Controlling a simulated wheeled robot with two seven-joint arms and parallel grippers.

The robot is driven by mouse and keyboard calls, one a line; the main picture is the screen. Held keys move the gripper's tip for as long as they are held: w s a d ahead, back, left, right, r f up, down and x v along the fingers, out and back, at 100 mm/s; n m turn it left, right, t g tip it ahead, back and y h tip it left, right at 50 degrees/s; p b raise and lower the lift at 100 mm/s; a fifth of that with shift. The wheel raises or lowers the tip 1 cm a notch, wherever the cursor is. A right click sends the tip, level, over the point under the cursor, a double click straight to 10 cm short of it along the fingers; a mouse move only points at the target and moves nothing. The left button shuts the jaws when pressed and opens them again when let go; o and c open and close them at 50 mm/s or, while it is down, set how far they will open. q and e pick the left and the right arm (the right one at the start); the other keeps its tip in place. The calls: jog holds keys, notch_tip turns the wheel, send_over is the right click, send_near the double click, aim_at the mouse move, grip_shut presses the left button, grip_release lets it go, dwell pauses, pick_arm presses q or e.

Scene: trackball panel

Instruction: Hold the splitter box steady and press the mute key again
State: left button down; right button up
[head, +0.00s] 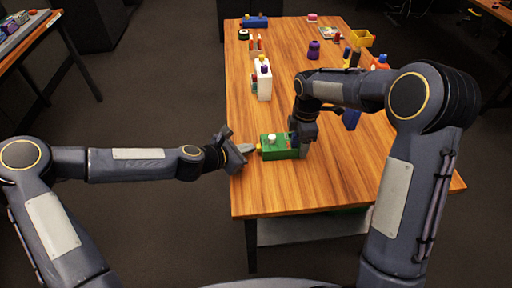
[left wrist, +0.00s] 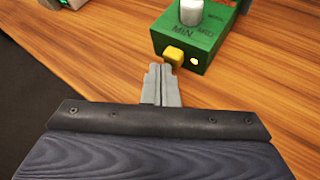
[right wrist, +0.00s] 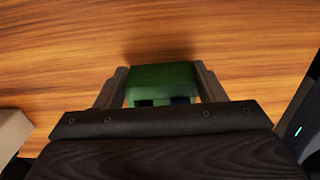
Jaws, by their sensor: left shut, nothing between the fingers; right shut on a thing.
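The green splitter box (head: 275,152) lies near the left edge of the table, a white knob (left wrist: 191,12) on its top. The yellow mute key (left wrist: 174,56) sticks out of its left end, beside a small lit lamp (left wrist: 194,60). My left gripper (head: 250,148) is shut and empty. Its fingertips (left wrist: 163,72) are right at the key; I cannot tell whether they touch it. My right gripper (head: 301,148) is shut on the box's right end. In the right wrist view its fingers (right wrist: 160,88) stand on both sides of the box (right wrist: 160,75).
The wooden table (head: 270,195) is clear in front of the box. A white block with coloured parts (head: 263,82) stands behind it. Several small objects, including a purple one (head: 314,50) and a yellow bin (head: 361,38), stand farther back.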

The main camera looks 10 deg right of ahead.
pick_arm(q)
jog(key=shift+d, duration=0.25)
dwell(0.3)
jog(key=shift+a, duration=0.95)
jog(key=a, duration=0.5)
dwell(0.8)
jog(key=s+a+r, duration=0.4)
jog(key=a+r, duration=0.1)
jog(key=r, duration=0.1)
jog(key=shift+s+a+r, duration=0.2)
jog(key=shift+a+r, duration=0.1)
jog(key=shift+r, duration=0.1)
dwell(0.4)
